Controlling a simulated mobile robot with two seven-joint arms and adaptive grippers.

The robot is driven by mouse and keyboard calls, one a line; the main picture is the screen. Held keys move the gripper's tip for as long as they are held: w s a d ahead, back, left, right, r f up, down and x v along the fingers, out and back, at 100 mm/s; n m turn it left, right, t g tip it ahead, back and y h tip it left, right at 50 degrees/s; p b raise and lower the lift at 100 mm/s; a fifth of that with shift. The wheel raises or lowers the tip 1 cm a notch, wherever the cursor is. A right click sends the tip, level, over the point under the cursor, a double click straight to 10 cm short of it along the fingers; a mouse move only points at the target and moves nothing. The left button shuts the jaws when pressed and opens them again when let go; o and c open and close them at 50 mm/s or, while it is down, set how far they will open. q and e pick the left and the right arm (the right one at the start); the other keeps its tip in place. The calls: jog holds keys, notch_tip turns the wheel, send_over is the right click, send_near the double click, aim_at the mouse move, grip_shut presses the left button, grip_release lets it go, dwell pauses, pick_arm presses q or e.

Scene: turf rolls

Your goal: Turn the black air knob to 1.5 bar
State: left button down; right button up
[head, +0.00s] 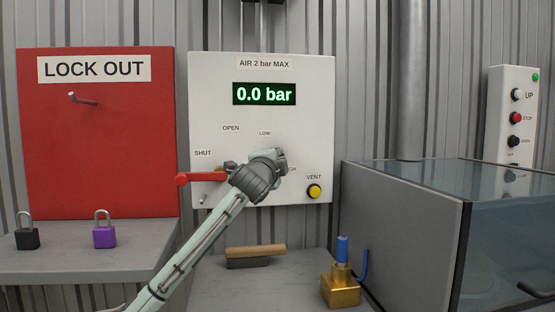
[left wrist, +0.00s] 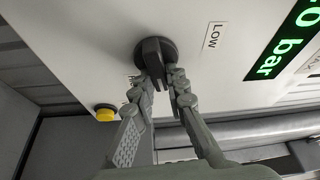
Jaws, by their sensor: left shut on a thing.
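The black air knob (left wrist: 156,50) shows in the left wrist view on the white air panel (head: 225,100), near the LOW label. My left gripper (left wrist: 160,80) is shut on the knob's raised grip, with one finger on each side. In the head view my left gripper (head: 272,165) covers the knob, so the knob is hidden there. The green display (head: 264,93) on the panel reads 0.0 bar. My right gripper is not in view.
A red valve handle (head: 200,177) sticks out left of my gripper, and a yellow VENT button (head: 314,191) sits at lower right. Below are a brush (head: 256,252) and a brass fitting (head: 340,288). A glass-topped tank (head: 400,220) stands right; padlocks (head: 105,232) stand left.

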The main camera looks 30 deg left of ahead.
pick_arm(q)
jog(key=shift+f, duration=0.1)
dwell(0.3)
jog(key=c, duration=1.5)
grip_release()
jog(key=shift+c, duration=0.2)
jog(key=r+v, duration=0.1)
jog(key=v, duration=1.1)
jog(key=shift+f, duration=0.4)
jog(key=shift+f, duration=0.1)
